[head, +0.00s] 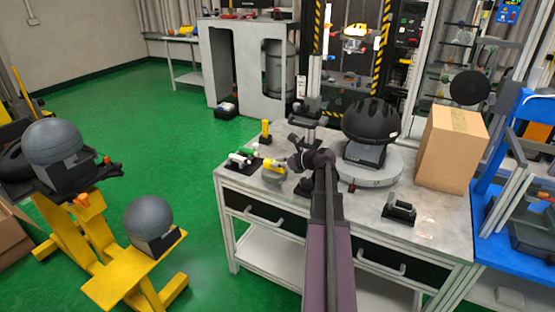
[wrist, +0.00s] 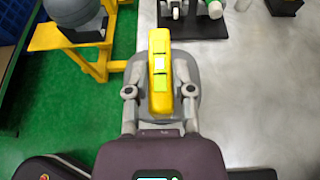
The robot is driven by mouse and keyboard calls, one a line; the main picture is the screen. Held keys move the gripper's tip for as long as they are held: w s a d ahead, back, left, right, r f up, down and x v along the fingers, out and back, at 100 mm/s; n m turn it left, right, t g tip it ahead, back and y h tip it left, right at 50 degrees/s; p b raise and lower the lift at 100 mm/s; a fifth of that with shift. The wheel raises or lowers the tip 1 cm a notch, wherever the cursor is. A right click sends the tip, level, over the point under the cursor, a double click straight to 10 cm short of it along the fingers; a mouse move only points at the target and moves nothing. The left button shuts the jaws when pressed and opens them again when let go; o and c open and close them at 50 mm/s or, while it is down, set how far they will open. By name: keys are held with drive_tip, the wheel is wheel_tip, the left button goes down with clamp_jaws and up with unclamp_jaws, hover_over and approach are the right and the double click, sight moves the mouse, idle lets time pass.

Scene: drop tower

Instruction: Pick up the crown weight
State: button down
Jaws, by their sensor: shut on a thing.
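The crown weight is a grey rounded piece with a yellow bar-like top bearing pale green and white patches. It shows in the head view (head: 273,168) over the left part of the worktable (head: 440,222), and in the middle of the wrist view (wrist: 160,72). My gripper (head: 290,163) reaches it from the right in the head view. In the wrist view my gripper (wrist: 160,94) has a finger on each side of the yellow top and is shut on it. I cannot tell whether the weight's underside touches the tabletop.
A black helmet (head: 371,118) on a round grey base (head: 378,172) stands right of my arm. A cardboard box (head: 452,150) is farther right. A black tray with small parts (head: 243,161) lies beside the weight. Yellow stands (head: 112,268) with grey balls are left, across green floor.

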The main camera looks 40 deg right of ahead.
drive_tip(key=s+a+r, duration=0.1)
drive_tip(key=s+a, duration=0.6)
drive_tip(key=s, duration=0.1)
drive_tip(key=shift+p, duration=0.45)
drive_tip(key=shift+s+r, duration=0.1)
drive_tip(key=shift+r, duration=0.2)
wheel_tip(320, 180, up, 34)
drive_tip(key=p, duration=3.4)
drive_tip(key=shift+f, duration=0.2)
drive_tip(key=shift+w+a, duration=0.15)
drive_tip(key=shift+w, duration=0.05)
